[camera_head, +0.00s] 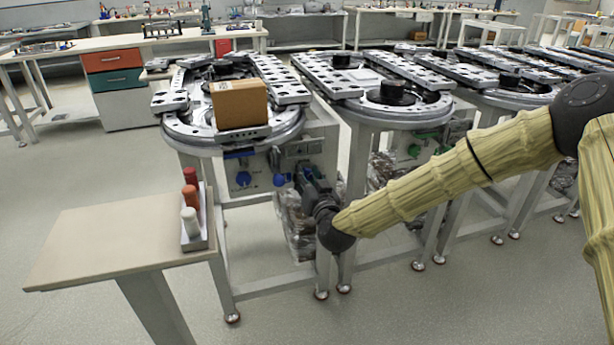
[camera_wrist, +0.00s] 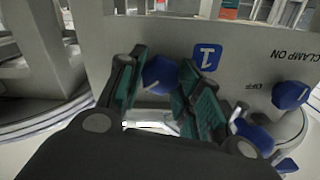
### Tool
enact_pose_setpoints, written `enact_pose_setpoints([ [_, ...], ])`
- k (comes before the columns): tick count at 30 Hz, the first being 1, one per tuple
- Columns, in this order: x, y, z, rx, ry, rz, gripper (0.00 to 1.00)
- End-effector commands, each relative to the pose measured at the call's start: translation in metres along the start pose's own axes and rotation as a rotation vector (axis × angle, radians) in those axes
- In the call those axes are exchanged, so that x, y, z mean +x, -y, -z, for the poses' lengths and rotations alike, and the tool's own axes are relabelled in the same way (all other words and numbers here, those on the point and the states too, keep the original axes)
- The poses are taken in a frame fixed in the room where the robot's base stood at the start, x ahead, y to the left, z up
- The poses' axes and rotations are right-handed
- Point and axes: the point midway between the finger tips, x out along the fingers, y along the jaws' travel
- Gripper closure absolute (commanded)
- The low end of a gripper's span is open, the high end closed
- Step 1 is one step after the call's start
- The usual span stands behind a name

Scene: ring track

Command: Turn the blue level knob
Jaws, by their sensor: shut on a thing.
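A blue knob (camera_wrist: 160,75) stands between the teal-padded fingers of my gripper (camera_wrist: 155,88) in the wrist view, and the fingers are shut on it. No label reading level is legible, so I cannot confirm its name. In the head view my gripper (camera_head: 300,176) is at the panel under the nearest ring track, and its body hides part of the panel. Blue knobs (camera_head: 243,179) show to its left there. A second blue knob (camera_wrist: 290,95) sits beside the OFF and CLAMP ON lettering, apart from the fingers.
A blue plate marked 1 (camera_wrist: 207,57) is on the panel. A cardboard box (camera_head: 239,103) sits on the ring track (camera_head: 180,128) above. A beige side table (camera_head: 110,240) holds a rack with red, orange and white cylinders (camera_head: 190,200). Table legs stand close to my arm.

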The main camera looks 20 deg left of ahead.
Motion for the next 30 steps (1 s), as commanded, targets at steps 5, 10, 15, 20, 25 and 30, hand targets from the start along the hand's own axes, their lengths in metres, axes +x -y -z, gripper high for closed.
enact_pose_setpoints([
  [5, 0.0002, -0.0021, 0.0009, 0.170, -0.001, -0.003, 0.89],
  [10, 0.0002, -0.0024, 0.0002, 0.331, -0.001, -0.003, 0.89],
  [15, 0.0002, -0.0027, 0.0002, 0.492, -0.002, -0.003, 0.89],
  [20, 0.0002, -0.0034, 0.0000, 0.644, -0.003, -0.003, 0.89],
  [25, 0.0001, -0.0035, -0.0008, 0.801, -0.003, -0.003, 0.89],
  [30, 0.0001, -0.0038, -0.0014, 0.938, -0.002, -0.003, 0.89],
])
